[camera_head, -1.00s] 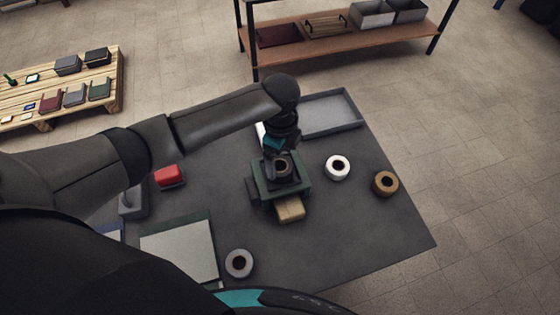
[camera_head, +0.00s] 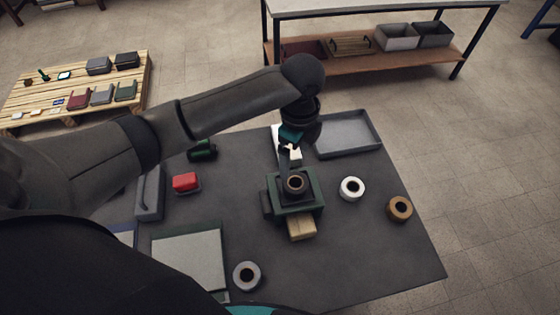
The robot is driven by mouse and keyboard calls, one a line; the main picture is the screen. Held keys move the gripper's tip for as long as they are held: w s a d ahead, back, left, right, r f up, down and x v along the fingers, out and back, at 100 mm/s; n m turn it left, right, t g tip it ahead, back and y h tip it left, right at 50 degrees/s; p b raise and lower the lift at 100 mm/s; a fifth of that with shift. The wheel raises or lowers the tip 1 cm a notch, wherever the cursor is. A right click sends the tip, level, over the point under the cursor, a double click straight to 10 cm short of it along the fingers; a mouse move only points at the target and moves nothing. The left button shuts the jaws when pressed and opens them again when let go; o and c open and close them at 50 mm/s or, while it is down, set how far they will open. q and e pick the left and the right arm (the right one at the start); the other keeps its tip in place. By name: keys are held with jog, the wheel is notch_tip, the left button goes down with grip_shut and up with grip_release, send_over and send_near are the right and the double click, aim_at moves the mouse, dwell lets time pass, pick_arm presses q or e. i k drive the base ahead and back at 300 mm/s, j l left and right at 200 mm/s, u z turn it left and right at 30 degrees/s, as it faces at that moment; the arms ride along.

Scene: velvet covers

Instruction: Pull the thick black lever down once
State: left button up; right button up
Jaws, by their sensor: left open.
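A green press-like device (camera_head: 312,200) stands in the middle of the dark table (camera_head: 350,250). A dark part with a brown-rimmed ring (camera_head: 295,184) sits on its top, and a small dark block is at its left side. I cannot tell for certain which dark part is the thick black lever. A tan block (camera_head: 301,227) sticks out at its front. My left gripper (camera_head: 291,153) is open, just behind the device in the picture and seemingly apart from it. My arm hides part of the table's far side. My right gripper is not in view.
A grey tray (camera_head: 345,134) lies at the far right. A white roll (camera_head: 352,189), brown roll (camera_head: 399,208) and grey roll (camera_head: 247,276) lie around the device. A red object (camera_head: 186,182) and a grey box (camera_head: 150,195) are left. The right front table is clear.

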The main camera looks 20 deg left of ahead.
aim_at(267, 211)
jog(key=u, duration=0.9)
